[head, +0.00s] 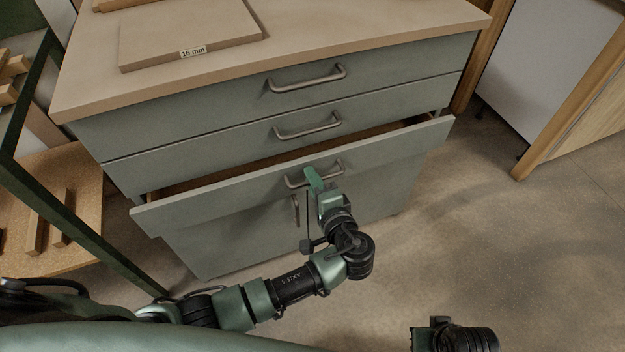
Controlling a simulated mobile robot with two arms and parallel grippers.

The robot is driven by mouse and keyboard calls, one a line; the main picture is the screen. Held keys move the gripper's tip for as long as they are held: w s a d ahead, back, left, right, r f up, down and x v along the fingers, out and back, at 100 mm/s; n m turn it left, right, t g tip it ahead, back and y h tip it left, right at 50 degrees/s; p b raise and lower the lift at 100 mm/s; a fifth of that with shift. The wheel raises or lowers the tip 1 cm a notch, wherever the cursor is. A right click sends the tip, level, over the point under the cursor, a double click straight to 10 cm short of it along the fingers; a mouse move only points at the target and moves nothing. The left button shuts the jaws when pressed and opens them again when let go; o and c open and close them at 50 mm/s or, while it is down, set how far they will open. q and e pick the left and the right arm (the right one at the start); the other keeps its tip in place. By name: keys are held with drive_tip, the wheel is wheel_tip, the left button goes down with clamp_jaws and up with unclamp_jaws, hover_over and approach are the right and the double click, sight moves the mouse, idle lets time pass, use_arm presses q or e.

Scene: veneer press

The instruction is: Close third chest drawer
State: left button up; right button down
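The grey-green chest (205,240) stands ahead of me with a wooden top. Its two upper drawers are shut. The third drawer (230,190) is pulled partly out, and a dark gap shows above its front. Its metal bar handle (298,181) is near the middle of the front. My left gripper (313,178) is at this handle, with its green fingers overlapping it in the picture. I cannot tell whether the fingers grip the handle or only touch it. Part of my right arm shows at the bottom right edge, but its gripper is not in view.
A board labelled 16 mm (190,36) lies on the chest top. A dark green rack (75,225) with wood pieces stands at the left. A wooden-framed panel (570,110) stands at the right. The floor (470,230) right of the chest is clear.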

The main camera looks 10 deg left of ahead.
use_arm(q)
clamp_jaws()
idle(1.4)
